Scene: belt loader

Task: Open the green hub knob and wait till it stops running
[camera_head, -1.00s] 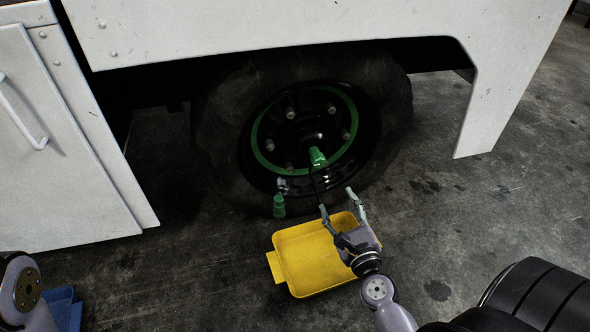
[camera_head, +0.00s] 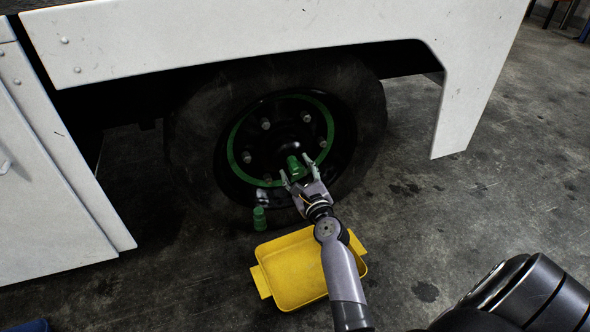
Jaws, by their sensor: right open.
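The green hub knob (camera_head: 293,163) sits at the lower middle of the black wheel hub, inside a green ring (camera_head: 236,133). My right gripper (camera_head: 297,171) is open at the knob, with its fingers spread to either side of it. I cannot tell whether the fingers touch the knob. The lower part of the knob is partly hidden by the gripper. My left gripper is not in view.
A yellow tray (camera_head: 288,283) lies on the floor under the wheel, partly behind my right arm. The white vehicle body (camera_head: 230,35) overhangs the tyre (camera_head: 195,150).

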